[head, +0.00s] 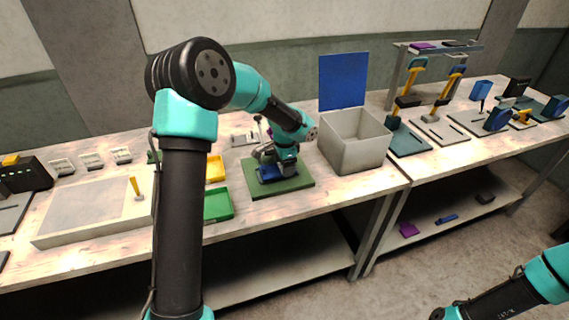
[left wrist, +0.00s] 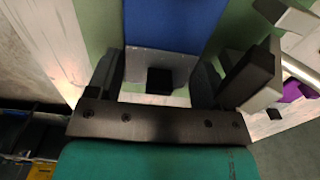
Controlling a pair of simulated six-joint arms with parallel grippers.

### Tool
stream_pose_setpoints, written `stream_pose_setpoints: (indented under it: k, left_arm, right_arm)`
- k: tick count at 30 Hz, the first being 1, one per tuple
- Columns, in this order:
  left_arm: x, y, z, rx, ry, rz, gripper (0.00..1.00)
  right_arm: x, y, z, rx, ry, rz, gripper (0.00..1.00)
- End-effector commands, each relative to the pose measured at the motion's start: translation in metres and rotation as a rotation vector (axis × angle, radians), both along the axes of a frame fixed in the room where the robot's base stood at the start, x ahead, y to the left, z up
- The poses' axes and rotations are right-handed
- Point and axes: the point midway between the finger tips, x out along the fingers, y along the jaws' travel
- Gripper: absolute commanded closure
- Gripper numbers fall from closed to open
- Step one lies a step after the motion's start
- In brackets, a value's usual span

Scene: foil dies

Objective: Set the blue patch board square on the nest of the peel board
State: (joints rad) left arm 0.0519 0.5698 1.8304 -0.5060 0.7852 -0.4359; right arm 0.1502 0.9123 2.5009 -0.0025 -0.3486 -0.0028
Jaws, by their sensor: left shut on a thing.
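The green peel board (head: 296,184) lies on the table in the middle of the head view. A blue patch board (head: 270,173) is over its middle, partly hidden by my left gripper (head: 279,160). In the left wrist view, the blue patch board (left wrist: 175,22) stretches away over green surface, with a grey end and a black block between the fingers. My left gripper (left wrist: 158,82) is shut on it. I cannot tell whether the board touches the nest or is square on it. My right gripper (head: 440,313) is at the bottom right, mostly cut off, away from the table.
A grey bin (head: 355,150) with an upright blue panel (head: 343,80) stands right of the peel board. Green (head: 218,205) and yellow (head: 215,168) trays sit at its left. A grey metal fixture (left wrist: 295,50) stands close beside my left gripper. More stations fill the right table.

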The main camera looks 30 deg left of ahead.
Motion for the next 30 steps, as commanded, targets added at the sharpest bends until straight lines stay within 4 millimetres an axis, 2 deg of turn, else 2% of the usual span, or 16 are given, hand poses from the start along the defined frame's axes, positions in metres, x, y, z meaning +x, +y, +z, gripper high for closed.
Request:
stream_pose_setpoints:
  k: [10,11,18,30]
  left_arm:
    - [-0.0017,0.0002,-0.0123,-0.002,0.009,-0.001,0.5]
    - [-0.0019,0.0002,-0.0127,-0.002,0.011,-0.001,0.26]
    - [-0.0023,0.0013,-0.0134,-0.002,0.011,0.0,0.03]
    - [-0.0019,0.0014,-0.0077,-0.003,0.008,-0.001,0.01]
  right_arm:
    - [0.0,0.0,0.0,0.0,0.0,0.0,0.57]
    - [0.0,0.0,0.0,0.0,0.0,0.0,0.57]
    - [0.0,0.0,0.0,0.0,0.0,0.0,0.57]
    - [0.0,0.0,0.0,0.0,0.0,0.0,0.57]
